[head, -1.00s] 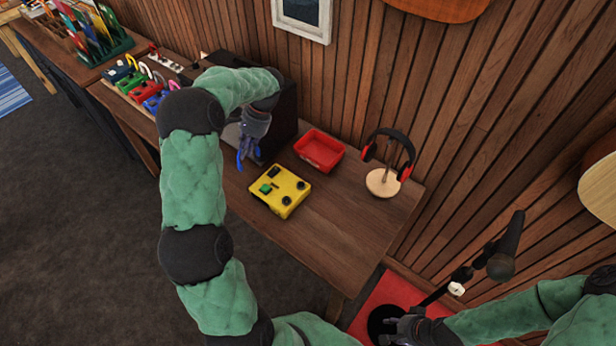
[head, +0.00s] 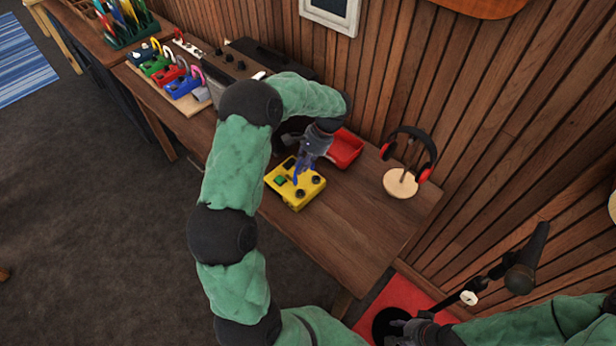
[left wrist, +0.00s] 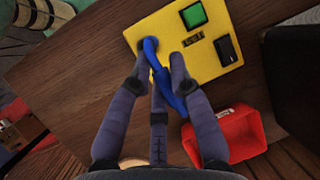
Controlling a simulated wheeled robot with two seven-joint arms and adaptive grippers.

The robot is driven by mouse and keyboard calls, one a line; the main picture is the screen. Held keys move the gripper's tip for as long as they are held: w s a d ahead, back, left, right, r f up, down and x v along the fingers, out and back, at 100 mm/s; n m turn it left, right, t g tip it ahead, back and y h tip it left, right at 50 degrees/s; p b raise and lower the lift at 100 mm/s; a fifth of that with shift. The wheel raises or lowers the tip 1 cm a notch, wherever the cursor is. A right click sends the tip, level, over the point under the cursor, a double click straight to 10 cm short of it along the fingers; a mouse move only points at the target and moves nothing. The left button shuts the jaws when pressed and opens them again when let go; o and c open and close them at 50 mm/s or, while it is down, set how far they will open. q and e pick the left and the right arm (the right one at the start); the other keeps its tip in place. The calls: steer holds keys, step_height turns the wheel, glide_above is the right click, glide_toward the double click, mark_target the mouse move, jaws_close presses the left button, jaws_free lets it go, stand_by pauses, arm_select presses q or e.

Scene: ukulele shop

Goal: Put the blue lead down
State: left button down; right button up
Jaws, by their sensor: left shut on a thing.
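My left gripper (head: 304,163) is shut on the blue lead (left wrist: 166,82). In the left wrist view the lead lies between the fingertips (left wrist: 158,72), its ends sticking out above and below right. The gripper is over the yellow box (head: 296,190) with black knobs and a green button. The box also shows in the left wrist view (left wrist: 178,22). I cannot tell whether the lead touches it. My right gripper (head: 408,330) is low at the bottom edge, near the mic stand; its fingers are too small and dark to read.
A red tray (head: 345,150) stands behind the yellow box, partly hidden by my left gripper. Headphones on a wooden stand (head: 401,183) are to the right. An amplifier (head: 232,72) and several coloured pedals (head: 168,75) are to the left. The table front right (head: 350,225) is bare.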

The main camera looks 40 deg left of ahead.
arm_select(q)
steer(key=f, duration=0.1)
steer(key=d+f, duration=0.1)
steer(key=f, duration=0.1)
steer(key=f+b, duration=0.1)
steer(key=shift+w+d+f, duration=0.2)
steer(key=shift+d+f, duration=0.05)
steer(key=shift+d, duration=0.1)
steer(key=shift+f, duration=0.25)
steer(key=shift+f, duration=0.15)
steer(key=shift+f, duration=0.1)
steer(key=c, duration=1.1)
jaws_free()
steer(key=shift+c, duration=0.2)
